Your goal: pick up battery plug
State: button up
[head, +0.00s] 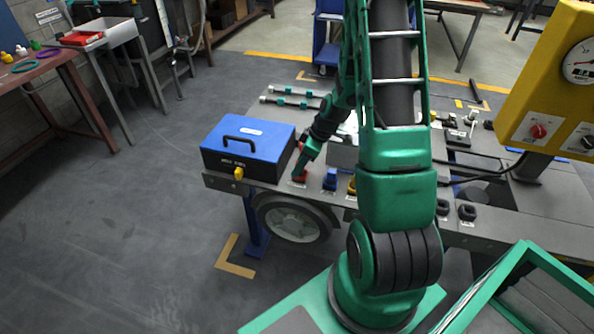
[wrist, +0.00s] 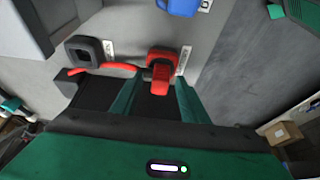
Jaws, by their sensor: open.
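A red plug-shaped piece (wrist: 163,58), the likely battery plug, sits on the grey work surface beside a white label. It also shows in the head view (head: 300,176), at the front edge of the chassis bench. My gripper (wrist: 158,88) is open, with a green finger on either side of the plug's near red part. I cannot tell whether the fingers touch it. In the head view my gripper (head: 302,164) reaches down at the plug, just right of the blue case, and partly hides it.
A blue-lidded case (head: 248,146) stands close on the left. A blue piece (head: 330,180) and a yellow piece (head: 352,187) sit to the right. A dark square socket (wrist: 84,52) lies left of the plug. A yellow gauge box (head: 550,90) stands at right.

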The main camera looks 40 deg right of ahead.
jog(key=c, duration=0.8)
